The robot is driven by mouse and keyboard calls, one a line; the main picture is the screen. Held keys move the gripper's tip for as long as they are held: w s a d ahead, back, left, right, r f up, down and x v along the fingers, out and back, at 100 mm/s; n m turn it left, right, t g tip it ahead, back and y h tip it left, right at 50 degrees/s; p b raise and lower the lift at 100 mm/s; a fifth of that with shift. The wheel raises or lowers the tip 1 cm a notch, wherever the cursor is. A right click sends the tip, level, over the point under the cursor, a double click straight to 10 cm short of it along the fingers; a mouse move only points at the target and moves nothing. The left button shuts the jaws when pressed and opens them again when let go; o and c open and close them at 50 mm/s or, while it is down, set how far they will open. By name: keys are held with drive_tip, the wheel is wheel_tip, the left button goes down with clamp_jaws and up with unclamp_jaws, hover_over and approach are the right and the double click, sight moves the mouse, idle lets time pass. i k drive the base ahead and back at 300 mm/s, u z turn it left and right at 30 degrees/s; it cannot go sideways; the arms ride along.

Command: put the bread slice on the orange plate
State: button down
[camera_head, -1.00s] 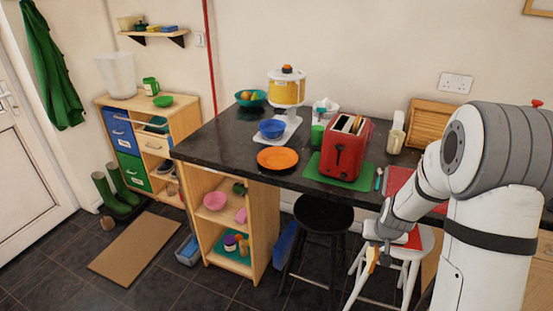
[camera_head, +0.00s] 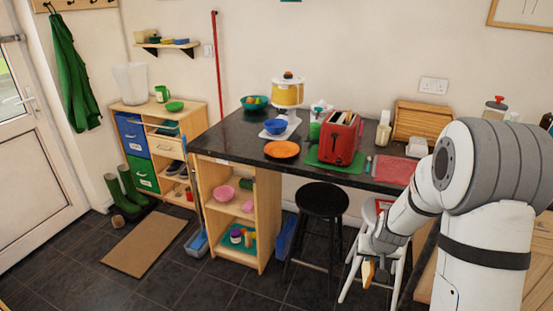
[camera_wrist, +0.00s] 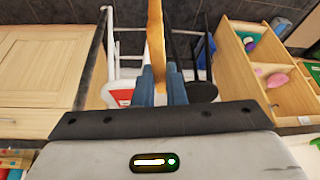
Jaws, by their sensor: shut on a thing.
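My gripper (camera_head: 372,258) is low at the right, beside the white stool and below the counter's level. It is shut on the bread slice (camera_head: 368,273), a thin tan piece seen nearly edge-on. In the wrist view the bread slice (camera_wrist: 156,40) stands upright between the blue fingers of my gripper (camera_wrist: 160,85). The orange plate (camera_head: 282,149) lies flat and empty on the dark counter, left of the red toaster, well to the left of and above my gripper.
The red toaster (camera_head: 341,138) stands on a green mat (camera_head: 315,159). A blue bowl (camera_head: 275,127) and a yellow-and-white appliance (camera_head: 288,93) are behind the plate. A black stool (camera_head: 323,199) and a white stool (camera_head: 352,268) stand before the dark counter (camera_head: 225,135).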

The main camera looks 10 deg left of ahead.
sight(285, 153)
drive_tip(key=u, duration=0.15)
drive_tip(key=k, duration=0.15)
drive_tip(key=u, duration=0.15)
drive_tip(key=i, duration=1.05)
drive_tip(key=u, duration=0.05)
